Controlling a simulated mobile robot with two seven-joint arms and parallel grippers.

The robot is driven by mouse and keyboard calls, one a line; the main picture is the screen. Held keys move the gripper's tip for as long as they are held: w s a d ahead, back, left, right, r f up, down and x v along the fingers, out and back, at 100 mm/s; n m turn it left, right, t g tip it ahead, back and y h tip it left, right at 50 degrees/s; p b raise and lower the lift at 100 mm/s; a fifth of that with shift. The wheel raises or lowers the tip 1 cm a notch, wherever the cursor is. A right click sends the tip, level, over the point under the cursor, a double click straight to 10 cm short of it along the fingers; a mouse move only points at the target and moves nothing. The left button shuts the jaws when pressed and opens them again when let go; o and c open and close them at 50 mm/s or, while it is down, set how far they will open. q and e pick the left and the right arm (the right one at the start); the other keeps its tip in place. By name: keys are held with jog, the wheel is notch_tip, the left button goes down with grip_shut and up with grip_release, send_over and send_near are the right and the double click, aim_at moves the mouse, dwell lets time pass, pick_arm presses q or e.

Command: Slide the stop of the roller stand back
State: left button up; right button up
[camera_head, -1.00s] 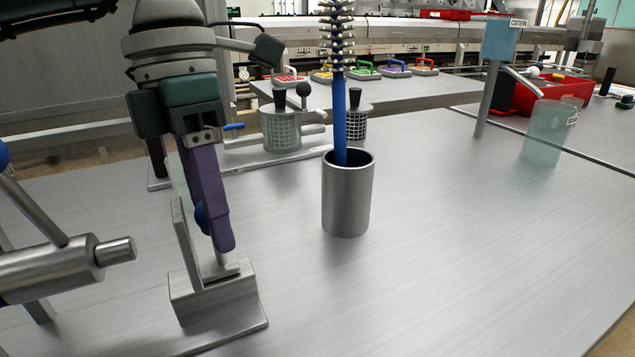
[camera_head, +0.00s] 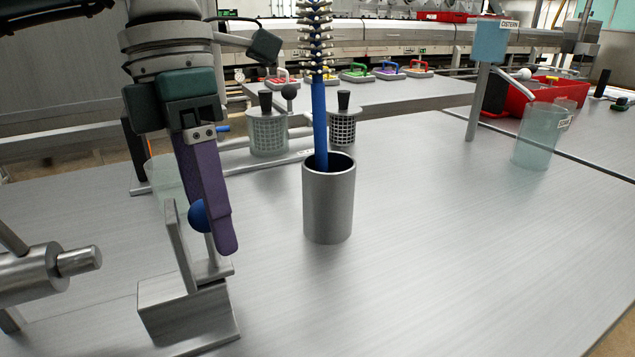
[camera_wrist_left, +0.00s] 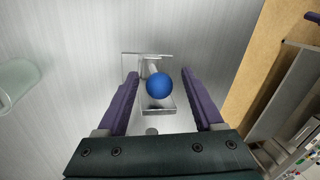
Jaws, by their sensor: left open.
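The roller stand (camera_head: 190,313) is a grey metal block on a flat base at the lower left of the table. Its stop is an upright grey plate (camera_head: 178,247) with a blue ball knob (camera_head: 198,216). My left gripper (camera_head: 225,246) points down at the stop, its purple finger partly covering the knob in the head view. In the left wrist view the purple fingers of the gripper (camera_wrist_left: 158,74) stand apart on either side of the blue knob (camera_wrist_left: 160,86), with a visible gap on each side. My right gripper is not in view.
A metal cup (camera_head: 328,205) with a blue-handled brush (camera_head: 320,110) stands right of the gripper. A metal cylinder with a pin (camera_head: 40,272) is at the left. Mesh baskets (camera_head: 268,134) stand behind. The table's right front is clear.

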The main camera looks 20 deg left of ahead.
pick_arm(q)
notch_tip(320, 180, up, 9)
jog(key=a, duration=0.1)
jog(key=shift+w+a+r, duration=0.2)
jog(key=shift+w+a, duration=0.1)
jog(key=shift+w, duration=0.15)
